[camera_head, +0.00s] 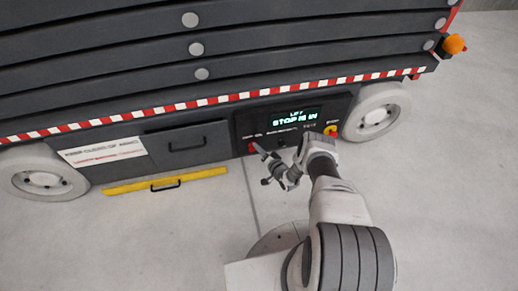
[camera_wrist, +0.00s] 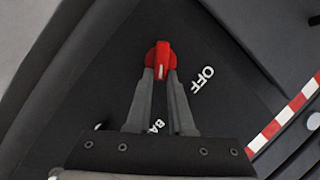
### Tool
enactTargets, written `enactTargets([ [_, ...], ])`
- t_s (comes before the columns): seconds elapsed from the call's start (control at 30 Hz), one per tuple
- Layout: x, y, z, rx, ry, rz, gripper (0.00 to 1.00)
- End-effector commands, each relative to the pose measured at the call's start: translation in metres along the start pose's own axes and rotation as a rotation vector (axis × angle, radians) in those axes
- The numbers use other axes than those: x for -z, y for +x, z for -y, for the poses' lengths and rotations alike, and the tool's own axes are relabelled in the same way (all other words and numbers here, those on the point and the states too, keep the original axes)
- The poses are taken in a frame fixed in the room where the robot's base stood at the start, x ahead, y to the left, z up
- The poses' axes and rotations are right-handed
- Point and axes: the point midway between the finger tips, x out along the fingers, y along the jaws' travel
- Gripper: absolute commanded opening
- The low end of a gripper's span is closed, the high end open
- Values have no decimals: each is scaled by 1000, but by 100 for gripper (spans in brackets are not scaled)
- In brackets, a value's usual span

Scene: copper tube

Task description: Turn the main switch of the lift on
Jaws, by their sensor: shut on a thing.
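The lift (camera_head: 215,50) stands across the top of the head view, with a dark control panel (camera_head: 243,128) low on its side. The main switch is a red rotary knob (camera_wrist: 160,60) on that panel. In the wrist view its white-marked grip lies between my fingertips, close to an OFF label (camera_wrist: 203,78). In the head view a bit of red (camera_head: 252,148) shows at the panel's left end, beside my gripper (camera_head: 264,164). My gripper (camera_wrist: 160,76) is shut on the knob, one finger on each side. Part of another label is hidden behind my fingers.
A lit display (camera_head: 297,116) reads STOP and more unclear text. A red button on yellow (camera_head: 331,131) sits at the panel's right end. White wheels (camera_head: 377,112) flank the panel. A yellow bar (camera_head: 165,181) sticks out low at left. The floor in front is clear.

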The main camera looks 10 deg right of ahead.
Motion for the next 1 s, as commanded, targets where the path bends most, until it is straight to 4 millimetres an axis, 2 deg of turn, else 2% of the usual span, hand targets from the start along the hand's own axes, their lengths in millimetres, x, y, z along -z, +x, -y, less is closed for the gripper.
enactTargets([
  [0.17, 0, 0, 0, 0, 0, -1, 0],
  [0.2, 0, 0, 0, 0, -1, -1, 22],
  [0.37, 0, 0, 0, 0, -1, -1, 50],
  [1.0, 0, 2, 4, 0, -2, 0, 50],
])
